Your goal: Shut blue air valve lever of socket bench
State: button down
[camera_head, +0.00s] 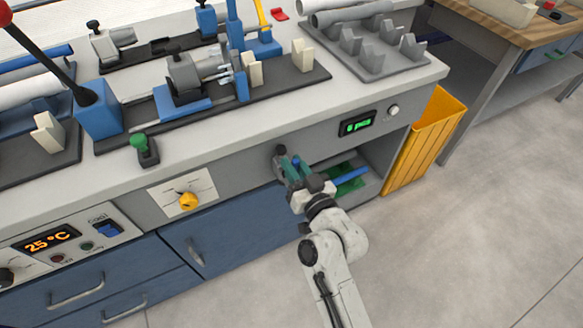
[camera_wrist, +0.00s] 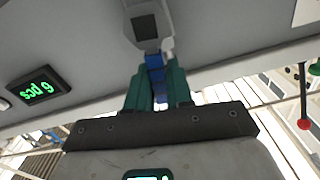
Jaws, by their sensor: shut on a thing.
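The blue air valve lever (camera_wrist: 156,70) hangs from a grey valve body (camera_wrist: 147,25) on the bench front in the wrist view. My gripper (camera_wrist: 162,82) has its two teal fingers closed on either side of the lever, touching it. In the head view my gripper (camera_head: 291,167) is at the front face of the socket bench (camera_head: 240,150), with a small bit of the blue lever (camera_head: 296,161) showing between the fingers. The lever's lower part is hidden by the fingers and palm.
An open shelf holding a blue bar (camera_head: 350,176) lies right behind my gripper. A yellow bin (camera_head: 425,140) stands to the right. The floor at right is clear.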

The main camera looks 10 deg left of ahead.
jog(key=w+d+f+m+b, duration=0.2)
jog(key=d+f+m+b, duration=0.1)
jog(key=m, duration=1.3)
jog(key=shift+w+d+f, duration=0.3)
jog(key=shift+d+f, duration=0.15)
jog(key=shift+f, duration=0.9)
jog(key=c, duration=1.1)
grip_release()
jog(key=v, duration=1.1)
